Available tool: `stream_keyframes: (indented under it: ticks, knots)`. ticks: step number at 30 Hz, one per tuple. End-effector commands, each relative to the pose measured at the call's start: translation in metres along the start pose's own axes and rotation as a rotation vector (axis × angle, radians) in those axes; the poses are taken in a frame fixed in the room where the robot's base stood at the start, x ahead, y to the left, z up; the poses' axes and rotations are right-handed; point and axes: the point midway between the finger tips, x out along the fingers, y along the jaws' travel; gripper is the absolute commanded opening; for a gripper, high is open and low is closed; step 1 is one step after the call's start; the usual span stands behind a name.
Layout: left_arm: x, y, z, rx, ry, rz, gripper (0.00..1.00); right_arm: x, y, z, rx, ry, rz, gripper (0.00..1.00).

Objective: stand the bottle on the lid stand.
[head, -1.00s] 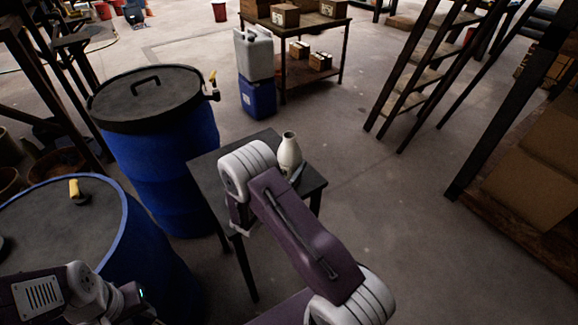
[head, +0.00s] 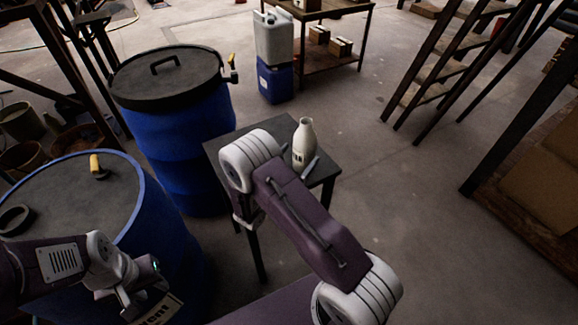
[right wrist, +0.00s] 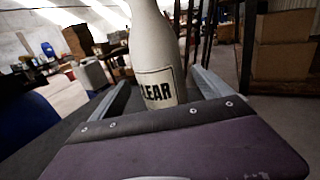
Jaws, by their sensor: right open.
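The white bottle (head: 303,148) stands upright on a small dark square-topped table (head: 228,147), which may be the lid stand. In the right wrist view, the bottle (right wrist: 155,50) shows a label reading "LEAR"; its top is cut off. My right gripper (right wrist: 160,92) is open, with one finger on each side of the bottle's lower part; contact cannot be told. In the head view, my right arm hides part of the tabletop, and one finger shows beside the bottle. My left gripper (head: 138,290) is at the lower left, by the near blue vat; its jaws are unclear.
A blue vat (head: 180,125) with a dark handled lid stands left of the table. A nearer blue vat (head: 150,215) has a yellow-handled fitting and a dark ring on top. A stacked white and blue canister pair (head: 275,60) stands behind. Floor right of the table is clear.

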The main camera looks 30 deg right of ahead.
Motion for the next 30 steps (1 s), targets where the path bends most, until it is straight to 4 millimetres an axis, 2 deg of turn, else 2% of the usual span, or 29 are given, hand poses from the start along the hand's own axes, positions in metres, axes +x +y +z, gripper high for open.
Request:
stream_keyframes:
  ticks: [3, 9, 15, 19, 21, 23, 26, 27, 28, 30]
  knots:
    - [-0.003, 0.000, 0.000, 0.000, 0.000, 0.000, 0.36, -0.028, 0.001, 0.001, -0.002, 0.001, 0.006, 0.89]
    - [-0.006, 0.000, -0.001, 0.000, 0.000, 0.000, 0.36, -0.064, 0.001, 0.000, 0.000, 0.000, 0.004, 0.89]
    - [-0.006, 0.000, -0.001, 0.000, 0.000, 0.000, 0.36, -0.080, 0.000, 0.000, 0.000, 0.000, 0.001, 0.89]
    - [-0.006, 0.000, -0.001, 0.000, 0.000, 0.000, 0.36, -0.081, -0.001, 0.000, 0.000, 0.000, -0.002, 0.89]
    - [-0.006, 0.000, -0.001, 0.000, 0.000, 0.000, 0.36, -0.079, -0.007, 0.001, 0.010, 0.016, -0.031, 0.89]
    - [-0.006, 0.000, -0.001, 0.000, 0.000, 0.000, 0.36, -0.074, -0.025, 0.002, 0.035, 0.057, -0.106, 0.89]
    - [-0.007, 0.000, -0.001, 0.000, 0.000, 0.000, 0.36, -0.072, -0.091, 0.001, 0.163, 0.223, -0.392, 0.89]
    - [-0.007, 0.000, -0.001, 0.000, 0.000, 0.000, 0.36, -0.082, -0.123, -0.005, 0.259, 0.323, -0.553, 0.89]
    - [-0.006, 0.000, -0.001, 0.000, 0.000, 0.000, 0.36, -0.094, -0.145, -0.010, 0.344, 0.400, -0.675, 0.89]
    - [-0.006, 0.000, -0.001, 0.000, 0.000, 0.000, 0.36, -0.134, -0.175, -0.023, 0.583, 0.573, -0.943, 0.89]
